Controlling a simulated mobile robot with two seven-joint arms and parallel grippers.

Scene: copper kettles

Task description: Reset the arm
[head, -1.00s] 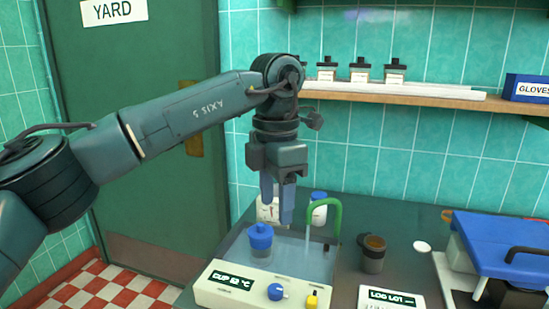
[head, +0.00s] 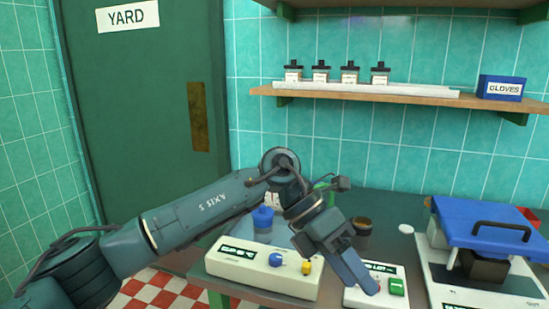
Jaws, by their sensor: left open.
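My left arm comes in from the left in the head view. My left gripper (head: 362,285) is open and empty, and its fingers point down and to the right. It is in front of the counter and covers part of the white "LOG LOT" box (head: 391,272). Whether it touches the box cannot be told. My right gripper is not in view.
A white bath unit (head: 235,265) with knobs and a blue-topped vessel (head: 262,217) stands left of the gripper. A dark cup (head: 361,236) is behind it. A blue-lidded device (head: 488,222) stands right. A shelf (head: 400,103) with small bottles and a gloves box (head: 501,88) hangs above.

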